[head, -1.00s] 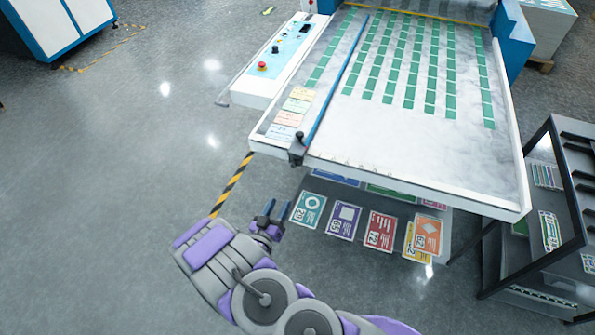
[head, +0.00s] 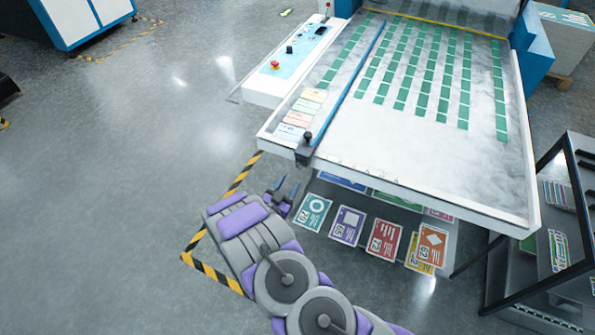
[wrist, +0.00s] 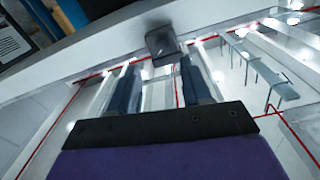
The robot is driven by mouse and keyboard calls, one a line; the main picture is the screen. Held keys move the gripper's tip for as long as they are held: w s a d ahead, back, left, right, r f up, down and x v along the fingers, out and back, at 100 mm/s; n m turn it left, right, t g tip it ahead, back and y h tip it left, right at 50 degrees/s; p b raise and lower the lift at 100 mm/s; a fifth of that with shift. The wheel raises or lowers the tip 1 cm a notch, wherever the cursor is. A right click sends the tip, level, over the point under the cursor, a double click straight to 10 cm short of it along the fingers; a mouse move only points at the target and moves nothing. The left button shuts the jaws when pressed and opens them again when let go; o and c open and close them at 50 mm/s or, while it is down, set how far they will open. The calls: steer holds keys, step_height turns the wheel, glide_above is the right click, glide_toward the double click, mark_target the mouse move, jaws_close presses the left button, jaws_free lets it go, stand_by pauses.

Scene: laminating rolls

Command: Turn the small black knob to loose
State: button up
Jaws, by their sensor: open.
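A small black knob (head: 307,137) tops a dark clamp (head: 304,156) on the front edge of the white feed table (head: 385,187). The clamp sits at the near end of a long blue guide bar (head: 350,77). My gripper (head: 288,187) is open and empty, below and slightly left of the clamp in the head view, apart from it. In the wrist view my gripper (wrist: 160,82) has its fingers spread. A dark block (wrist: 162,42), seemingly the clamp, shows just beyond the gap between them. The knob's top cannot be made out there.
A control panel (head: 270,78) with a red button and another black knob (head: 289,49) is left of the table. Printed cards (head: 383,238) lie below the front edge. A dark rack (head: 565,215) stands at right. The floor at left is clear.

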mark_target(298, 167)
steer(key=b+x, duration=0.1)
steer(key=x, duration=0.5)
steer(key=shift+w, duration=0.3)
steer(key=shift+w+d, duration=0.3)
steer(key=shift+w, duration=0.05)
steer(key=shift+a, duration=0.1)
steer(key=shift+a, duration=0.15)
steer(key=shift+a, duration=0.15)
steer(key=c, duration=0.3)
jaws_close()
